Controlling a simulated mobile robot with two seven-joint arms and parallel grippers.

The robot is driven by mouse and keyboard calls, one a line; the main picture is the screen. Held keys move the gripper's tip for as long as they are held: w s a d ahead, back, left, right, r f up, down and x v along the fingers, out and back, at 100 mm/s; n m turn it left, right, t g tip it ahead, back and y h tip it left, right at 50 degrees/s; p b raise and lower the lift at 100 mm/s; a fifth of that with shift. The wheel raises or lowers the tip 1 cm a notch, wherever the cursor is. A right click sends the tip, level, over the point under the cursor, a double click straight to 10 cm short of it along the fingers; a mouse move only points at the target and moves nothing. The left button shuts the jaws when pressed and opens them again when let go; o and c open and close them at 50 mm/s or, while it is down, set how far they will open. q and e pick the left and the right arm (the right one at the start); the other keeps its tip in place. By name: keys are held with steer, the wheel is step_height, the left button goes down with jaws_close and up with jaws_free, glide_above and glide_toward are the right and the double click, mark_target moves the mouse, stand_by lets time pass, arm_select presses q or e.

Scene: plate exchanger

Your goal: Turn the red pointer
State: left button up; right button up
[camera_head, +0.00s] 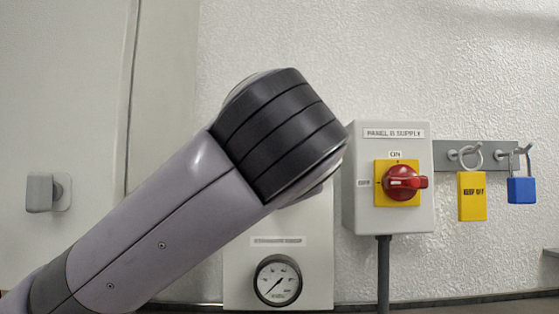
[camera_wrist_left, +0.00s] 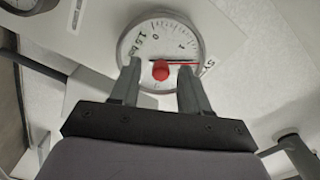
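In the left wrist view a round white gauge has a thin red pointer (camera_wrist_left: 182,62) and a red hub knob (camera_wrist_left: 160,72) at its centre. The pointer lies to the right of the knob, toward the edge of the dial (camera_wrist_left: 160,29). My left gripper (camera_wrist_left: 160,76) is open, its two fingers on either side of the knob with gaps visible on both sides. I cannot tell how far the fingertips are from the dial. In the head view my left arm hides this gauge and the gripper. My right gripper is in neither view.
A grey supply box (camera_head: 351,180) with a red rotary switch (camera_head: 401,183) on a yellow plate stands to the right. A yellow tag lock (camera_head: 472,196) and a blue padlock (camera_head: 521,190) hang beside it. A second gauge (camera_head: 278,281) sits low on the panel.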

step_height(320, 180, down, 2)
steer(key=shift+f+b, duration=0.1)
steer(key=shift+b, duration=1)
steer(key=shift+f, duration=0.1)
arm_select(q)
steer(key=s, duration=0.7)
steer(key=shift+s, duration=0.1)
